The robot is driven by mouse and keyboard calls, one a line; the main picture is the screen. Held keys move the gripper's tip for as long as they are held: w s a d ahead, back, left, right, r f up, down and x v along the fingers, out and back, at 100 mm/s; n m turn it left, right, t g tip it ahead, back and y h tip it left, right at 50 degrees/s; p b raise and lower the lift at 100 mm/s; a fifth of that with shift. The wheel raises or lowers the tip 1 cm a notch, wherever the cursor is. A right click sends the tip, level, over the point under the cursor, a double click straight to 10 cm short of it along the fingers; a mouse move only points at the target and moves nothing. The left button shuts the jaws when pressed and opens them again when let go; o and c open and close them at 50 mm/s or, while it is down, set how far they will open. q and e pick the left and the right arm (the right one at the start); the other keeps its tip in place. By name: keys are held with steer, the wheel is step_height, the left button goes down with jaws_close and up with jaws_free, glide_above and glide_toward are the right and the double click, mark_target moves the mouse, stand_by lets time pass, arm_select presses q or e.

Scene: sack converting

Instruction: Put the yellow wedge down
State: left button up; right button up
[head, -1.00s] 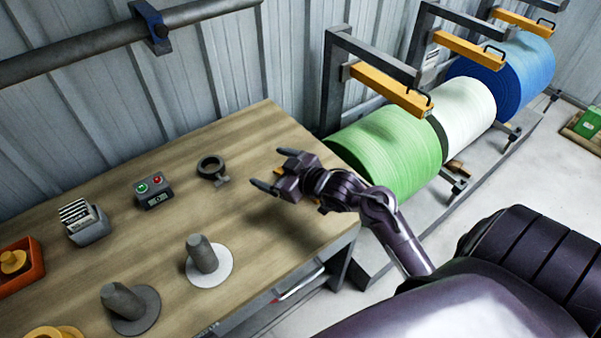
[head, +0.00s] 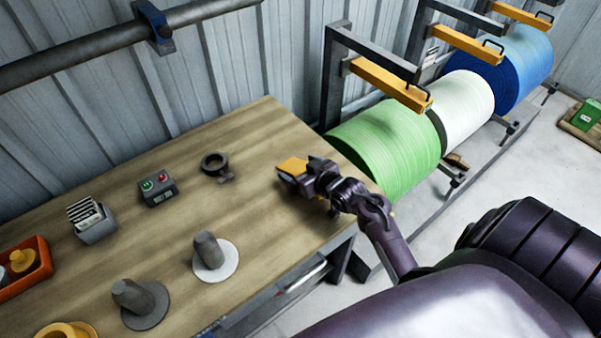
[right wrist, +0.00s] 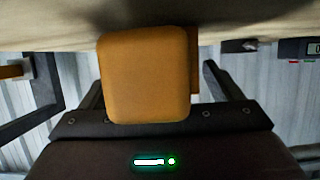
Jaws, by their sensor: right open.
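The yellow wedge (head: 292,167) is at the right part of the wooden table (head: 240,140), at the tip of my right gripper (head: 291,176). My left gripper is not in view.
A dark ring clamp (head: 215,165), a button box (head: 158,188) and a card holder (head: 93,222) stand on the table. Two grey posts on discs (head: 209,252) (head: 140,302) are nearer. A green roll (head: 390,145) stands beyond the right edge. Bare tabletop lies left of my gripper.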

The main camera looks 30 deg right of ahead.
steer(key=shift+r, duration=0.1)
steer(key=c, duration=1.3)
